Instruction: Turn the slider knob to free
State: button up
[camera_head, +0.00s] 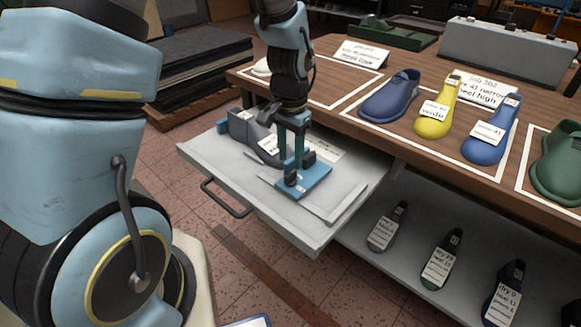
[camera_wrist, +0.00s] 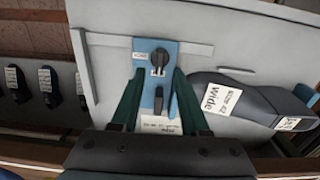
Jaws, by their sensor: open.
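The slider knob is a black round knob (camera_wrist: 159,58) near the far end of a blue plate (camera_wrist: 145,48), which lies on the pulled-out grey tray. In the head view the blue plate (camera_head: 316,181) is partly behind my gripper (camera_head: 291,165). In the wrist view my gripper (camera_wrist: 158,76) is open, its two green fingers on either side of the plate and its tips just short of the knob. A black upright piece (camera_wrist: 159,101) stands on the plate between the fingers. Small labels on the plate are too small to read. I cannot tell whether the fingers touch anything.
A grey shoe last labelled wide (camera_wrist: 245,103) lies on the tray beside the plate; it also shows in the head view (camera_head: 246,132). The tray (camera_head: 222,168) sticks out from the wooden table (camera_head: 340,100), which holds several coloured lasts. More lasts stand on the shelf below.

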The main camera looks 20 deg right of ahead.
aim_at(290, 173)
notch_tip(290, 173, up, 6)
dwell(0.6)
jog(key=w+a+r+n+t, duration=0.1)
jog(key=a+r+n, duration=0.2)
jog(key=a+n, duration=0.7)
jog(key=a, duration=1.5)
jog(key=shift+a+n+t, duration=0.25)
jog(key=shift+n+t, duration=0.05)
jog(key=shift+n, duration=0.1)
